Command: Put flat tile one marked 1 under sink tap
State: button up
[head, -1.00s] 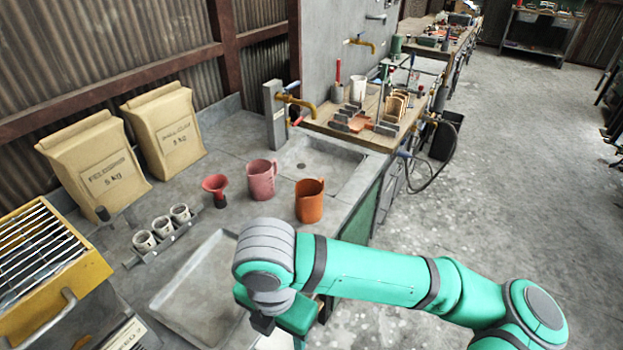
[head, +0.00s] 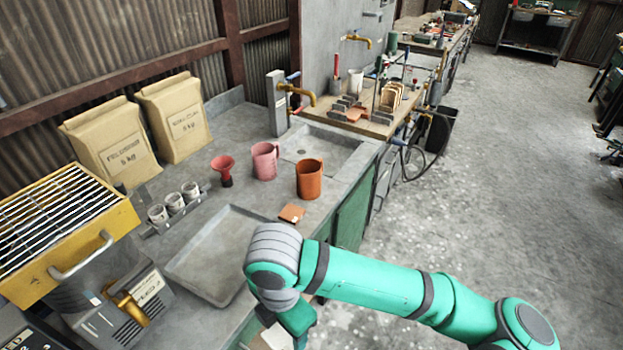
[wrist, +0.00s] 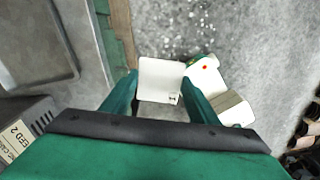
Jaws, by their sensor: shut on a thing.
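My gripper (wrist: 161,86) is shut on a flat white tile (wrist: 158,76) in the wrist view, with a green finger at each side. A small dark mark shows near the tile's lower right corner, too small to read. In the head view my gripper (head: 298,318) is low, at the front edge of the counter, with a pale flat piece (head: 272,337) beside it. The brass sink tap (head: 300,93) with a blue handle stands on a grey post, above the shallow sink (head: 318,150). My gripper is well in front of the sink.
An orange mug (head: 309,180), a pink mug (head: 264,161) and a red funnel (head: 223,170) stand before the sink. A small terracotta piece (head: 291,213) lies near a grey tray (head: 212,262).

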jog(key=w+d+f+m, duration=0.3)
jog(key=w+f+m, duration=0.6)
jog(key=f+m, duration=0.5)
jog(key=w+d+f+m, duration=0.2)
jog(key=w+f+m, duration=0.7)
jog(key=f+m, duration=0.45)
jog(key=s+f, duration=0.5)
jog(key=f, duration=0.1)
jog(key=shift+s+f, duration=0.15)
jog(key=shift+f, duration=0.25)
jog(key=shift+a+n, duration=0.1)
jog(key=shift+n, duration=0.15)
jog(key=shift+s, duration=0.1)
